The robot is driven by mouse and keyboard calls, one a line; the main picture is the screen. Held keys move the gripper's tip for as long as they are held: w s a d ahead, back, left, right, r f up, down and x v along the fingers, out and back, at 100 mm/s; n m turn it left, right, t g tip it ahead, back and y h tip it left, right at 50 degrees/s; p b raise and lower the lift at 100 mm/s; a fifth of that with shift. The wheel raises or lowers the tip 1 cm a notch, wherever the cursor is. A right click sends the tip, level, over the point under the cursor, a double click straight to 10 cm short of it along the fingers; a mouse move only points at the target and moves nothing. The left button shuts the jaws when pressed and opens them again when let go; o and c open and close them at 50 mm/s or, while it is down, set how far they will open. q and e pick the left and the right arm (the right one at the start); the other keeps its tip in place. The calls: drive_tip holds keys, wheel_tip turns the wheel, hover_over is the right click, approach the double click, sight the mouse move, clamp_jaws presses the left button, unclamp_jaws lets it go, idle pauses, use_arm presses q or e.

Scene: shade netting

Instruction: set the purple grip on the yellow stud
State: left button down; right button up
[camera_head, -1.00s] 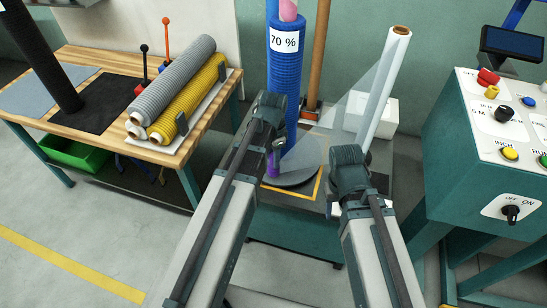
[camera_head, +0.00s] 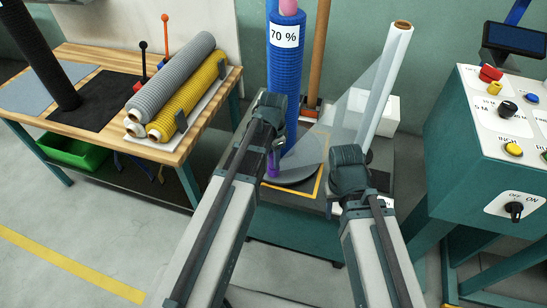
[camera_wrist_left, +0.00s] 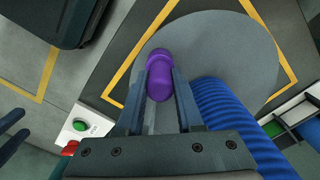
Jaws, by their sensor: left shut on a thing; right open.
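The purple grip (camera_wrist_left: 159,74) is a short rounded piece held between the two fingers of my left gripper (camera_wrist_left: 164,72) in the left wrist view. The grip also shows in the head view (camera_head: 273,163), beside the blue roll and in front of the grey disc. Whether it touches the disc is not clear. My right gripper (camera_head: 350,172) is open and empty to the right of the disc, its fingers mostly hidden by its wrist. A small yellow piece (camera_head: 494,88) sits on the console at right below a red one; I cannot tell whether it is the yellow stud.
The blue net roll (camera_head: 286,80) stands upright on the grey disc (camera_head: 300,172). A clear film roll (camera_head: 385,85) leans behind my right gripper. The console (camera_head: 470,140) stands at right, with buttons and knobs. A wooden bench (camera_head: 185,145) with rolls and levers stands at left.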

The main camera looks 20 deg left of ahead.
use_arm(q)
drive_tip(key=shift+f+b, duration=0.3)
drive_tip(key=shift+f, duration=0.1)
drive_tip(key=shift+c, duration=2.3)
unclamp_jaws()
drive_tip(key=shift+r, duration=0.15)
wheel_tip(320, 180, up, 14)
drive_tip(key=p, duration=1.4)
drive_tip(key=shift+f, duration=0.2)
drive_tip(key=s+d+r+n+y+p, duration=0.1)
drive_tip(key=s+d+n, duration=0.4)
drive_tip(key=s+d, duration=0.5)
drive_tip(key=s+r, duration=0.1)
drive_tip(key=s, duration=0.3)
drive_tip(key=shift+s+d+n+p, duration=0.15)
drive_tip(key=shift+d+n+p, duration=0.15)
drive_tip(key=shift+p, duration=0.1)
